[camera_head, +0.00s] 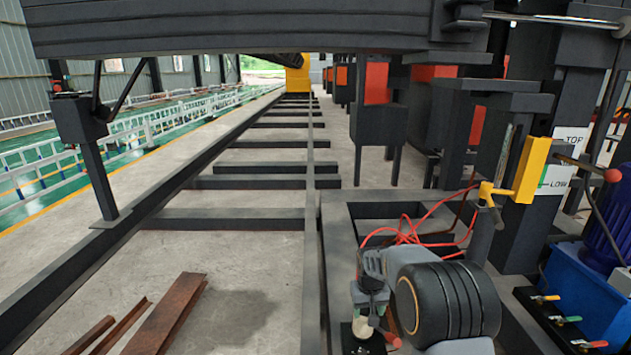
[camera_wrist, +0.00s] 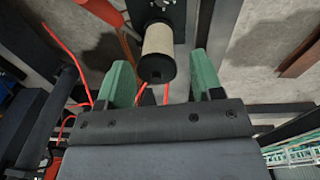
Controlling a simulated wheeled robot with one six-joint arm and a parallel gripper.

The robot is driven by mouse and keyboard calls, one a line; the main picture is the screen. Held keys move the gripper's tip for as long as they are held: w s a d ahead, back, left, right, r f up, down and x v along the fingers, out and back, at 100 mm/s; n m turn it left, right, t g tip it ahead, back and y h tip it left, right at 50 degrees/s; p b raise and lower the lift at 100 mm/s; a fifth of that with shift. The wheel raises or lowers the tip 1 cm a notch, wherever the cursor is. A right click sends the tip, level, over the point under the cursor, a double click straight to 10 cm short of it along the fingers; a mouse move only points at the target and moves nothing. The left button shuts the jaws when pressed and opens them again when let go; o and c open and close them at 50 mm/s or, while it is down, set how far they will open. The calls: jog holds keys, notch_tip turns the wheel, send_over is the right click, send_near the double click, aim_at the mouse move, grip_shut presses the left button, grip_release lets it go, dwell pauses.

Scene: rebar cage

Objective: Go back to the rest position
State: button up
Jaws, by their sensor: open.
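My gripper (camera_wrist: 160,64) shows in the wrist view with its two green fingers spread apart. A beige cylinder with a black end (camera_wrist: 158,45) stands in line with the gap between the fingers, and I see no finger closed on it. The cylinder is fixed to or resting on a black plate (camera_wrist: 172,10). In the head view, a small beige piece (camera_head: 363,327) shows low at the bottom edge, just below the end of my arm. My arm hides part of that area.
Red cables (camera_head: 408,232) loop behind my arm. A yellow lever fitting (camera_head: 530,170) and a blue unit (camera_head: 578,290) stand on the right. Dark rails with crossbars (camera_head: 248,182) run away ahead. Rusty steel bars (camera_head: 165,315) lie on the floor at left. A dark beam (camera_head: 240,30) spans overhead.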

jog(key=s+r+t+p, duration=0.1)
jog(key=s+r+p, duration=0.45)
jog(key=r, duration=0.75)
jog(key=s+r+p, duration=0.5)
jog(key=r+p, duration=0.1)
jog(key=r, duration=0.6)
jog(key=s+r+t+p, duration=0.2)
jog(key=s+r+p, duration=0.9)
jog(key=s+r, duration=0.2)
jog(key=shift+s+d+r+m+y, duration=0.3)
jog(key=shift+s+r, duration=0.1)
jog(key=shift+s, duration=0.25)
